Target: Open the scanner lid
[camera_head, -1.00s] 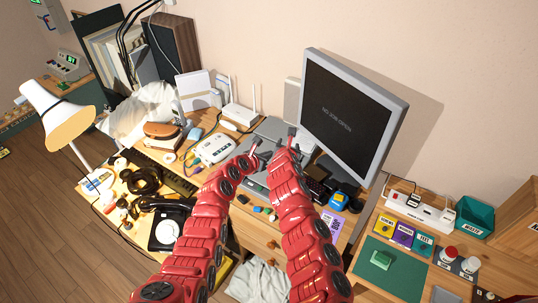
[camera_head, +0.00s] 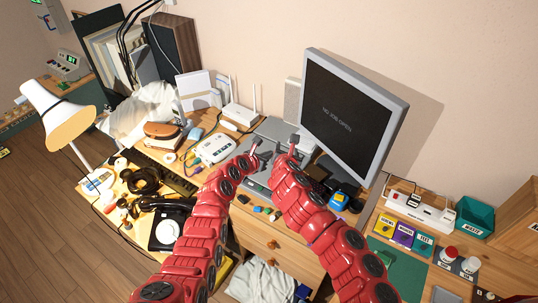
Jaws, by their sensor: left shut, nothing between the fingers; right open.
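A flat grey device (camera_head: 270,129), which looks like the scanner, sits on the desk left of the monitor. My grippers and arms cover much of its front, and I cannot tell whether its lid is raised at all. My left gripper (camera_head: 254,149) is shut and empty over the device's left front part. My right gripper (camera_head: 292,143) is open over its right part, near the monitor. I cannot tell whether either gripper touches it.
The monitor (camera_head: 350,115) stands close to the right of my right gripper. A white router (camera_head: 240,115) is behind and left of the device. A white box with buttons (camera_head: 215,148) is left of my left gripper. A black telephone (camera_head: 168,230) stands at the front left.

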